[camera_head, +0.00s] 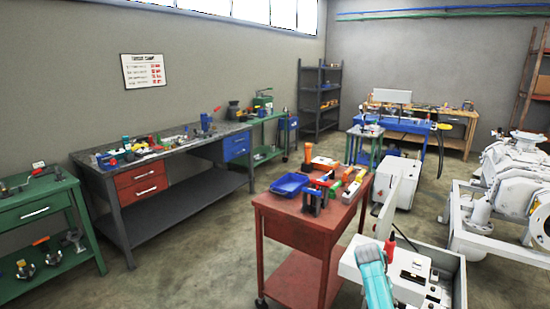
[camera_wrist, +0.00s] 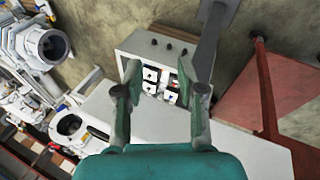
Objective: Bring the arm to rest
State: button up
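A teal part of my arm also shows at the lower right of the head view, over the white control box (camera_head: 408,289). In the wrist view the box's panel (camera_wrist: 158,76) lies beyond the fingers, with clear distance hard to judge.
A red cart (camera_head: 285,238) with a blue tray (camera_head: 290,184) and several tools stands left of the control box. A large white pump machine (camera_head: 515,175) stands at the right. A grey workbench (camera_head: 185,150) lines the left wall. Open floor lies between bench and cart.

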jog(key=s+a+f+n+t, duration=0.1)
jog(key=s+a+f+t, duration=0.15)
jog(key=s+f, duration=0.55)
jog(key=s+a+f+n+t, duration=0.1)
jog(key=s+a+f+t, duration=0.2)
jog(key=f, duration=0.8)
jog(key=s+a+f+n+t+y, duration=0.1)
jog(key=s+a+f, duration=0.15)
jog(key=s, duration=0.75)
jog(key=s+a+f+n+t+y, duration=0.15)
jog(key=s+a, duration=0.25)
jog(key=s, duration=0.7)
jog(key=s+a+r+t+y, duration=0.1)
jog(key=s+a+r+t, duration=0.1)
jog(key=s+r, duration=0.45)
jog(key=s+a+r+t, duration=0.2)
jog(key=s+r, duration=0.2)
jog(key=s, duration=0.6)
jog(key=s+r+t, duration=0.1)
jog(key=s+r, duration=0.3)
jog(key=r, duration=0.3)
jog(key=s+r+t, duration=0.1)
jog(key=s+r, duration=0.3)
jog(key=r, duration=0.4)
jog(key=s+a+r+t+y, duration=0.1)
jog(key=s+r, duration=0.3)
jog(key=r, duration=0.4)
